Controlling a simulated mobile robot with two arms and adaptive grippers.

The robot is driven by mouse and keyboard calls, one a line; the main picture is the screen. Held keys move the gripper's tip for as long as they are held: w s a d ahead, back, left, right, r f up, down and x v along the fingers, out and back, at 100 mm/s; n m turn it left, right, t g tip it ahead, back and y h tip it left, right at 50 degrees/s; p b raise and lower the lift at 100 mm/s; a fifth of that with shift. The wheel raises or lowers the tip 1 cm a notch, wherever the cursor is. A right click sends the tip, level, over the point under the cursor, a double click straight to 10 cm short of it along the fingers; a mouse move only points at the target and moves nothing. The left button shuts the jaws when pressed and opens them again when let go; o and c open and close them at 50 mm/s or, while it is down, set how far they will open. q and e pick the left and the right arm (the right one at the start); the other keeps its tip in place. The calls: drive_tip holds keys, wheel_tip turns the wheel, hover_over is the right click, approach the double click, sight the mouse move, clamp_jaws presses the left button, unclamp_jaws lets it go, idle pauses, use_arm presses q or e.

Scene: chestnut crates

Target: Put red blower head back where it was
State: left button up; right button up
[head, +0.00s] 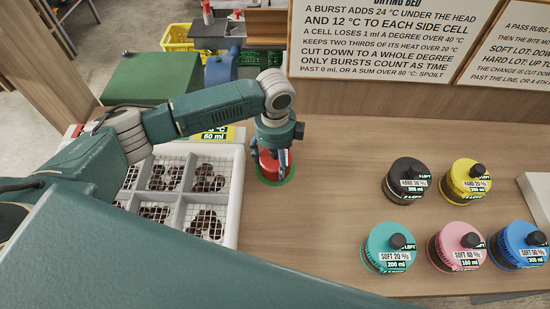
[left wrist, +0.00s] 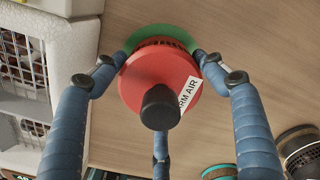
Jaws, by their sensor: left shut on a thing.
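The red blower head (head: 270,165) is under my left gripper (head: 275,158) in the head view, at the right side of the white crate (head: 237,195). In the left wrist view the blower head (left wrist: 150,85) shows its red top, black knob and a white label ending in "RM AIR". The three blue fingers of my left gripper (left wrist: 158,82) are shut around it. A green round mat (head: 288,180) shows beneath it on the wooden table; the left wrist view also shows the mat (left wrist: 160,31). I cannot tell whether the head touches the mat. My right gripper is not in view.
The crate's meshed cells hold brown chestnuts. Black (head: 407,190), yellow (head: 462,190), teal (head: 385,258), pink (head: 455,256) and blue (head: 510,255) jars stand at the right. The table between mat and jars is clear. A sign board (head: 385,40) stands behind.

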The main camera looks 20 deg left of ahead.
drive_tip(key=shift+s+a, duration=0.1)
use_arm(q)
drive_tip(key=o, duration=1.3)
drive_tip(key=shift+f, duration=0.1)
drive_tip(key=o, duration=0.4)
drive_tip(key=shift+c, duration=0.2)
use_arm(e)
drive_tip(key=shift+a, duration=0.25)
use_arm(q)
wheel_tip(320, 180, up, 12)
drive_tip(key=shift+r+b, duration=0.2)
drive_tip(key=shift+b, duration=0.95)
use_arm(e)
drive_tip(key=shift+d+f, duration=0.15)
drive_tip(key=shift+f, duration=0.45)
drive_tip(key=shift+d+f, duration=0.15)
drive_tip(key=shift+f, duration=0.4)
use_arm(q)
drive_tip(key=shift+f, duration=0.1)
